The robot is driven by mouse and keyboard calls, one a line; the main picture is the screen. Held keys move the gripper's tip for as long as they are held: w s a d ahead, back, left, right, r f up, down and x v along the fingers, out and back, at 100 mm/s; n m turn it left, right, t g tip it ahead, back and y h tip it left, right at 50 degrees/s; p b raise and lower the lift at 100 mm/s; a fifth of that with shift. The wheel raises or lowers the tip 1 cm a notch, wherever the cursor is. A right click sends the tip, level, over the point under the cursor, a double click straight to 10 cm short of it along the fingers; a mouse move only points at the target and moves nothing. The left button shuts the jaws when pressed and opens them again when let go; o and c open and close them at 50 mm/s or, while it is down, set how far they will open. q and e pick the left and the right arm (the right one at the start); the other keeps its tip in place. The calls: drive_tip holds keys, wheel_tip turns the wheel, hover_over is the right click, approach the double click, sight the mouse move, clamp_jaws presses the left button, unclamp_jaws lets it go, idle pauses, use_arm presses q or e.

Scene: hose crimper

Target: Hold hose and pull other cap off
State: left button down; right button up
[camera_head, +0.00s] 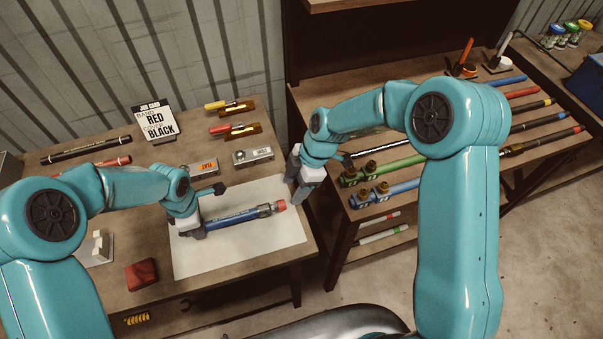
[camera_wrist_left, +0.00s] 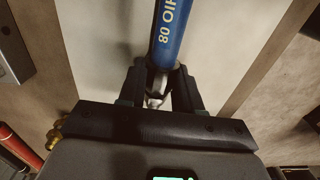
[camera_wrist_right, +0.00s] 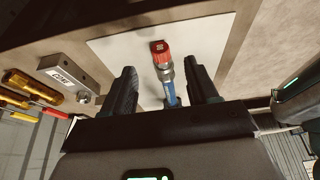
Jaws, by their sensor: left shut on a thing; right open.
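A blue hose (camera_head: 235,217) lies over the white mat (camera_head: 270,238) on the left table. A red cap (camera_head: 281,205) sits on the metal fitting at its right end. My left gripper (camera_head: 194,230) is shut on the hose near its left end; the left wrist view shows the fingers on either side of the blue hose (camera_wrist_left: 172,40). My right gripper (camera_head: 296,186) is open and empty, beyond the capped end. In the right wrist view the red cap (camera_wrist_right: 160,50) and fitting show between the open fingers, apart from both.
A red block (camera_head: 141,274) lies at the table's front left. Two small grey boxes (camera_head: 253,155) stand behind the mat, with screwdrivers (camera_head: 230,105) on holders further back. A sign (camera_head: 153,119) stands at the back. The right table holds several coloured hoses (camera_head: 400,165).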

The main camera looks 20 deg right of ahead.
sight(287, 206)
drive_tip(key=x, duration=0.6)
drive_tip(key=shift+a+f, duration=0.15)
drive_tip(key=shift+f, duration=0.1)
clamp_jaws()
